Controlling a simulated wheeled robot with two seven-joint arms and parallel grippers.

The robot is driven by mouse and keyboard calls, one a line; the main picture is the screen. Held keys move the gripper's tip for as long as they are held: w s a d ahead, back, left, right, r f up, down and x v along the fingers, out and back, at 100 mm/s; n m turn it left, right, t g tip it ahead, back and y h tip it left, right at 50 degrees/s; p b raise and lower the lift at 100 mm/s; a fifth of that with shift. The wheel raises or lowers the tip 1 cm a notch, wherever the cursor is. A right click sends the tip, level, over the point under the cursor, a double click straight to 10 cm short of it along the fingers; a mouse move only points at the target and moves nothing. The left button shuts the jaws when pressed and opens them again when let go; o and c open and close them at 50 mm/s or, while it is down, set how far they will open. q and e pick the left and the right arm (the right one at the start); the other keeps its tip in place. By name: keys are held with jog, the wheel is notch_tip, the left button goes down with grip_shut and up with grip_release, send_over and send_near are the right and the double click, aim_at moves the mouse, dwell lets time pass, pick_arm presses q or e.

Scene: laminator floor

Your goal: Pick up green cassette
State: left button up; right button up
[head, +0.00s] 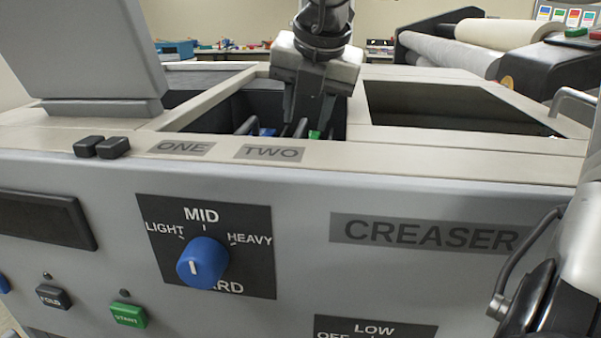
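A green cassette (314,134) shows as a small green patch low in the recessed bay behind the label TWO. The bay's front edge hides most of it. My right gripper (308,118) points down into this bay, with its fingers just above and around where the green shows. I cannot tell whether the fingers touch the cassette or how far apart they are.
The bay has raised pale rims. A second dark open bay (440,105) lies to its right. A grey raised panel (85,50) stands at the left. The front panel carries a blue knob (202,262) and a green button (129,314). Rollers (450,52) are at the back right.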

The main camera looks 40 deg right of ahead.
aim_at(301, 126)
jog(key=x, duration=0.4)
jog(key=shift+w+a+f, duration=0.15)
jog(key=shift+w, duration=0.05)
grip_shut()
dwell(1.2)
